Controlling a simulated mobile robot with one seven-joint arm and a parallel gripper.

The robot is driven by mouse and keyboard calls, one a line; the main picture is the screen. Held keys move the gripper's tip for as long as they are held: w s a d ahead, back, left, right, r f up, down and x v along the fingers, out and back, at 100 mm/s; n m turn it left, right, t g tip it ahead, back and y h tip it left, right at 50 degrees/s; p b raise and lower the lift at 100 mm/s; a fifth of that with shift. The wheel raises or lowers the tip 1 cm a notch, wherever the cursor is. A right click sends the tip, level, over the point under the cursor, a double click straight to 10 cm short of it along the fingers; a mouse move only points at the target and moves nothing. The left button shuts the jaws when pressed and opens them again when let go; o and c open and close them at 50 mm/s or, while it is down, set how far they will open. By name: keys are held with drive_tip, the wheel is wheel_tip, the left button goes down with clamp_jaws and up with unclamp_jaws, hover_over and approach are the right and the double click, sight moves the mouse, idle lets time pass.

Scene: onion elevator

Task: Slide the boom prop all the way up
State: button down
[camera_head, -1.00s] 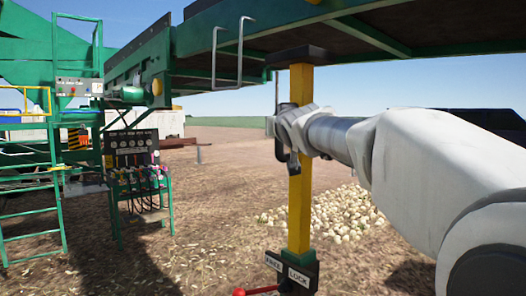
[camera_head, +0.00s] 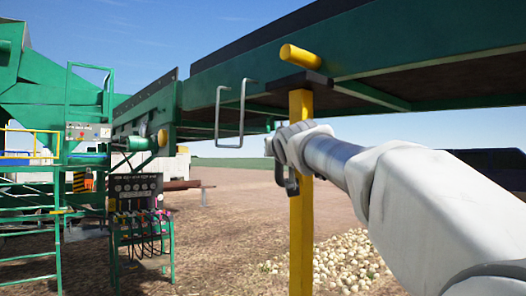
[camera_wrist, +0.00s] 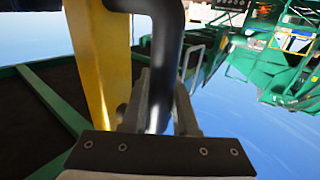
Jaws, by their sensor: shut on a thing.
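The boom prop (camera_head: 301,235) is an upright yellow post with a black cap (camera_head: 300,80) on top. The cap is just under a yellow peg (camera_head: 300,56) on the side of the green boom (camera_head: 420,48). A dark handle (camera_head: 279,180) sits on the post's left side. My gripper (camera_head: 287,165) is at this handle, partly hidden by my wrist. In the wrist view, my gripper (camera_wrist: 160,100) is shut on the black handle (camera_wrist: 166,45), with the yellow post (camera_wrist: 103,70) beside it. The post's lower end is out of view.
The boom runs overhead across the view, with a metal hook bracket (camera_head: 241,110) hanging left of the post. A panel of gauges and hoses (camera_head: 136,200) and a green ladder (camera_head: 30,230) stand at left. Onions (camera_head: 350,260) lie behind the post on open ground.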

drive_tip(key=shift+s+r, duration=0.15)
drive_tip(key=shift+r, duration=0.35)
drive_tip(key=c, duration=1)
unclamp_jaws()
drive_tip(key=shift+f, duration=0.2)
drive_tip(key=s+b, duration=0.1)
drive_tip(key=s, duration=0.4)
drive_tip(key=s+b, duration=0.2)
drive_tip(key=s, duration=0.4)
drive_tip(key=s+b, duration=0.1)
drive_tip(key=s, duration=0.5)
drive_tip(key=shift+s+d, duration=0.15)
drive_tip(key=shift+d, duration=0.15)
drive_tip(key=shift+f, duration=0.1)
drive_tip(key=s+d+f+g, duration=0.1)
drive_tip(key=s+f+g, duration=0.3)
drive_tip(key=f, duration=1.1)
drive_tip(key=s+d+f+g, duration=0.2)
drive_tip(key=s+f+g, duration=0.2)
drive_tip(key=s+f, duration=0.5)
drive_tip(key=s+d+f+g, duration=0.1)
drive_tip(key=s+f+g, duration=0.3)
drive_tip(key=f, duration=1.6)
drive_tip(key=shift+s+d+f+h, duration=0.15)
drive_tip(key=shift+s+d, duration=0.05)
drive_tip(key=shift+s, duration=0.65)
drive_tip(key=shift+s+d+f+h, duration=0.15)
drive_tip(key=shift+s+d, duration=0.05)
drive_tip(key=shift+s, duration=0.65)
